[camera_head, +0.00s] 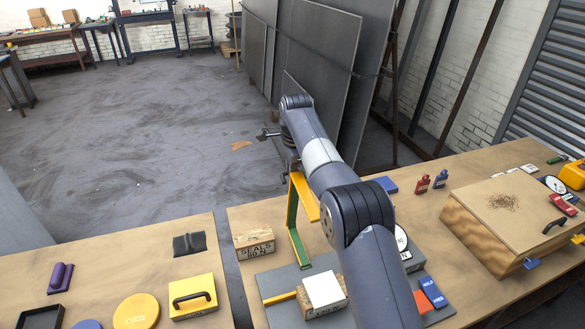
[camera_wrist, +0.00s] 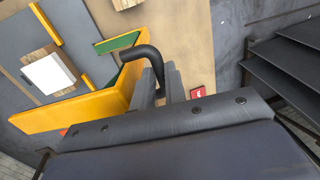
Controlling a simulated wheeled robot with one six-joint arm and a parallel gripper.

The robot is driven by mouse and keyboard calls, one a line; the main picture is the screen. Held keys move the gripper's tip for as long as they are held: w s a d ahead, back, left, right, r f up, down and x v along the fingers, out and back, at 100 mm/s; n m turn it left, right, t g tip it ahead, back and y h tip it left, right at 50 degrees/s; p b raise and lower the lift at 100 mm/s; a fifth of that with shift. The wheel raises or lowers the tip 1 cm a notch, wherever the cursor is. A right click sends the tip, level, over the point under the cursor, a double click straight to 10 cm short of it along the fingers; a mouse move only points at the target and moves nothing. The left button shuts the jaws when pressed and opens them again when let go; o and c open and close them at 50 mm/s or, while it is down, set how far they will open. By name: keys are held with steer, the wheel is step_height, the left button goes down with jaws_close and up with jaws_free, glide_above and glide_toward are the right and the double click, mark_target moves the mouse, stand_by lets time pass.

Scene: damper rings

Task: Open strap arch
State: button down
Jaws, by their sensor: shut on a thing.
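The strap arch (camera_head: 292,214) is yellow with green on its inner side. In the head view it stands raised above the grey board (camera_head: 283,279), its lower end near the board's back edge. In the wrist view the arch (camera_wrist: 58,117) spans the left side, with a black curved handle (camera_wrist: 136,51) at its right. My gripper (camera_wrist: 159,84) is shut on this handle; the fingertips are partly hidden by the handle. In the head view my arm hides part of the arch and most of the gripper.
A wooden block with a white top (camera_head: 324,287) sits on the board beside a yellow bar (camera_head: 280,298). A labelled wooden block (camera_head: 254,243) lies left of the arch. A dial gauge (camera_head: 401,238) and a large wooden box (camera_head: 513,215) stand to the right. A gap separates the two tables.

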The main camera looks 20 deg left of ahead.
steer(key=shift+w+a+r, duration=0.1)
steer(key=shift+w+r, duration=0.05)
steer(key=shift+r, duration=0.3)
steer(key=c, duration=1.8)
jaws_free()
steer(key=shift+o, duration=1.3)
steer(key=shift+f, duration=0.2)
step_height(320, 180, up, 7)
steer(key=s, duration=0.1)
steer(key=shift+s+d, duration=0.2)
steer(key=shift+d, duration=0.25)
